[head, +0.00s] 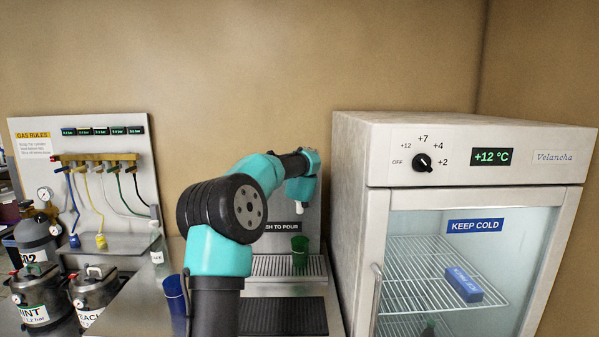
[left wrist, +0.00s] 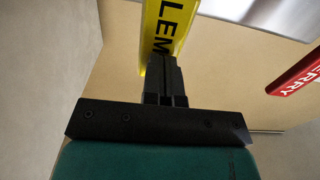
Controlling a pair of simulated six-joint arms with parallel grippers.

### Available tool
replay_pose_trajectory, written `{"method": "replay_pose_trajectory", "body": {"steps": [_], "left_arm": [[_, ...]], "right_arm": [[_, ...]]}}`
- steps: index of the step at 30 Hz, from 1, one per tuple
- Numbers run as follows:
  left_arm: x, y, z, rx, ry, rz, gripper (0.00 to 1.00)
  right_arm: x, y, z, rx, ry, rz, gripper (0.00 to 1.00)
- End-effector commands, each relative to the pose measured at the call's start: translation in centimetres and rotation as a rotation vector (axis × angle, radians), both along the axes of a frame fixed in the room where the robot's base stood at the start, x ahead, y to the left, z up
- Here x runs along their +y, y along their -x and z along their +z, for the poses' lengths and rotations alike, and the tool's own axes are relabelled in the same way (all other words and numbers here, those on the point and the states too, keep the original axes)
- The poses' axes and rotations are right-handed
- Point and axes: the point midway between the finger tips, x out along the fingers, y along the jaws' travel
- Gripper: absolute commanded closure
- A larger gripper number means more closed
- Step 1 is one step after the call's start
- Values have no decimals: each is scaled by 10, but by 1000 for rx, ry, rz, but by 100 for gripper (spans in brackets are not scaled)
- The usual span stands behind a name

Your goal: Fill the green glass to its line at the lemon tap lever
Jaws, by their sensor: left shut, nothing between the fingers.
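The green glass (head: 299,252) stands upright on the drip tray grille (head: 275,266) below the tap in the head view. Its line and any liquid in it are too small to tell. The yellow lemon tap lever (left wrist: 166,27), lettered "LEM", shows in the left wrist view. My left gripper (left wrist: 160,68) is shut and empty, its fingertips right at the lower part of the lever; I cannot tell whether they touch. In the head view my left arm hides the lever and most of the tap. My right gripper is not in view.
A red lever (left wrist: 297,76) lettered "RRY" is to the right of the lemon lever. A blue cup (head: 175,297) stands left of my arm. The fridge (head: 378,222) closes off the right side. Metal kegs (head: 95,288) and a gas panel (head: 100,180) are at the left.

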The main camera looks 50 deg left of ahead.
Motion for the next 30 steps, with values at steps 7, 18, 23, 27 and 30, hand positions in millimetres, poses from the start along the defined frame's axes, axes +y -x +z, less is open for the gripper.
{"method": "replay_pose_trajectory", "body": {"steps": [7,18,23,27,30], "left_arm": [[19,-16,4,-2,-1,3,100],[31,-26,2,2,-3,2,100],[32,-26,1,4,-3,2,100],[32,-26,0,5,-3,3,100],[32,-26,0,6,-2,3,100]], "right_arm": [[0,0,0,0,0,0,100],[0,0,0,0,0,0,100],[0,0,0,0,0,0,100],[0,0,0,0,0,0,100],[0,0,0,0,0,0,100]]}}
